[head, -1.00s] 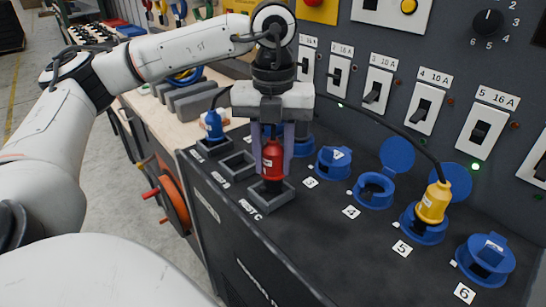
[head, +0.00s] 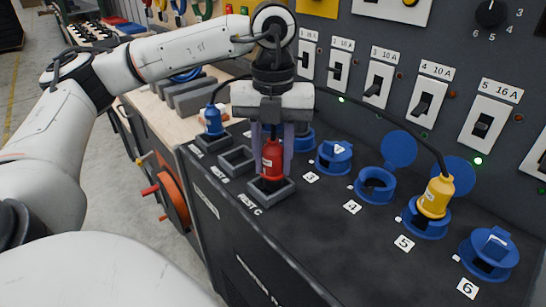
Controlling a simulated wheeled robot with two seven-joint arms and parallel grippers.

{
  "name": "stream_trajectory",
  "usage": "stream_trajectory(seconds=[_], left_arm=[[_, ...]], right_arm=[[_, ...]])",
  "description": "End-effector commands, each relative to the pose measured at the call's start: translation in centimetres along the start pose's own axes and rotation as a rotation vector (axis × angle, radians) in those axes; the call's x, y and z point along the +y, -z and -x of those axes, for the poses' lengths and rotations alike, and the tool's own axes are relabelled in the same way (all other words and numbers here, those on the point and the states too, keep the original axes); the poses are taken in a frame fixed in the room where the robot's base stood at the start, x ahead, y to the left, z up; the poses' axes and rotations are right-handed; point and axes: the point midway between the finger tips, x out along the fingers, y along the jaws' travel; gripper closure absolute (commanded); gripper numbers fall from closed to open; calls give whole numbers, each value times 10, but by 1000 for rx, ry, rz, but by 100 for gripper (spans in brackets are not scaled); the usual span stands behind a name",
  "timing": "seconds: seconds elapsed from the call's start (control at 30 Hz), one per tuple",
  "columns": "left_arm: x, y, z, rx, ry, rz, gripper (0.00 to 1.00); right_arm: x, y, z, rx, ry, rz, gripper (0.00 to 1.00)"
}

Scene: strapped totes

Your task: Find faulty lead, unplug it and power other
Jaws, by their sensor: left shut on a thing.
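My left gripper (head: 272,150) points down and is shut on the red plug (head: 271,162), which stands upright in or just over the grey holder marked C (head: 284,192). The yellow plug (head: 436,196) is in socket 5 (head: 424,228), with a black lead running up from it behind my arm. The blue plug (head: 212,124) stands in the far-left grey holder (head: 214,146). The middle grey holder (head: 237,163) is empty. Socket 4 (head: 376,187) has its lid up and is empty. My right gripper does not show.
A row of breaker switches (head: 422,106) lines the upright panel behind, with a green lamp (head: 478,161) lit by breaker 5. An orange reel (head: 174,196) hangs at the bench's left side.

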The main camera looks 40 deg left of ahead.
Motion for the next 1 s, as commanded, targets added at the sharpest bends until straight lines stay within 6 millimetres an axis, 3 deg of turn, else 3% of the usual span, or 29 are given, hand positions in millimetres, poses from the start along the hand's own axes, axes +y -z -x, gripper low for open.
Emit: stream_trajectory(seconds=[0.67, 0.7, 0.8, 1.0], left_arm=[[0, 0, -11, -1, 1, 0, 94], [0, 0, -10, -1, 1, 0, 62], [0, 0, -10, -1, 1, 0, 47], [0, 0, -10, 0, 0, 0, 47]], right_arm=[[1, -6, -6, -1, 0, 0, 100], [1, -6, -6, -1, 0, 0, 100], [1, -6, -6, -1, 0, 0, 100], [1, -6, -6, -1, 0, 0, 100]])
